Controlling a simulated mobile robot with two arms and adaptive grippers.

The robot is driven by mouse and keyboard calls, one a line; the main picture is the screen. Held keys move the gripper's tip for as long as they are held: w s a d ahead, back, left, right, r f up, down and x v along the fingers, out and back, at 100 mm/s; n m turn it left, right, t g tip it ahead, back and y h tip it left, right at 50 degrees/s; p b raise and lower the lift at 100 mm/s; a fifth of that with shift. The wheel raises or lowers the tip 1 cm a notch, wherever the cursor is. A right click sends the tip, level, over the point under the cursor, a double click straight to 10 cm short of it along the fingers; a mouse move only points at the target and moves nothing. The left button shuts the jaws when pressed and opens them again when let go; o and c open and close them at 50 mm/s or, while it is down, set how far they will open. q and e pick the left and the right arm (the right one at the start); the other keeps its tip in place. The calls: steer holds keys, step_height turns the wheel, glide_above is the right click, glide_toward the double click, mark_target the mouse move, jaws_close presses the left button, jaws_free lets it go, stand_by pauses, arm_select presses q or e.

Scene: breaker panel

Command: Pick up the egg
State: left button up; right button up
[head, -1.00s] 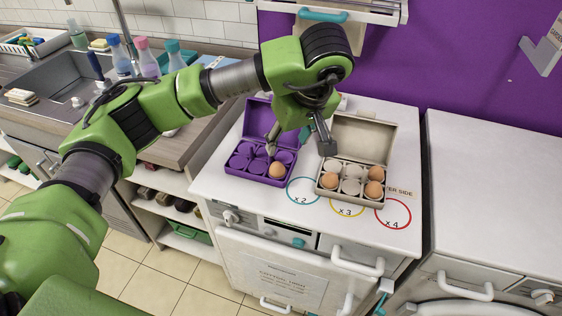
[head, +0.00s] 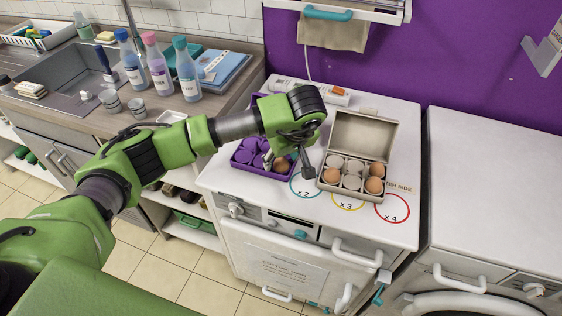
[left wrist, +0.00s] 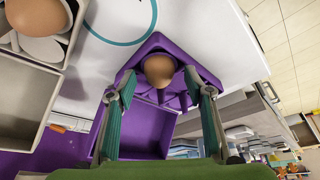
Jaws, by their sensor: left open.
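A brown egg (head: 281,165) sits in a front cup of the open purple egg carton (head: 243,157) on the white counter. In the left wrist view, the egg (left wrist: 159,69) stands alone at the near end of the purple carton (left wrist: 137,130). My left gripper (head: 288,167) is above this carton, its fingers spread to either side of the egg. In the wrist view the left gripper (left wrist: 160,82) is open and empty, with the egg seen between its fingertips. Whether they touch it I cannot tell. My gripper hides part of the carton.
A grey open carton (head: 362,130) with several brown eggs (head: 376,169) stands just right of the gripper. Its lid stands up. Coloured circles mark the counter's front. Bottles (head: 187,78) and a sink (head: 62,82) are at the left. A purple wall rises behind.

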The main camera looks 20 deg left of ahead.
arm_select(q)
steer(key=c, duration=1.2)
steer(key=shift+o, duration=0.2)
arm_select(e)
steer(key=shift+s, duration=0.4)
steer(key=shift+w+f, duration=0.1)
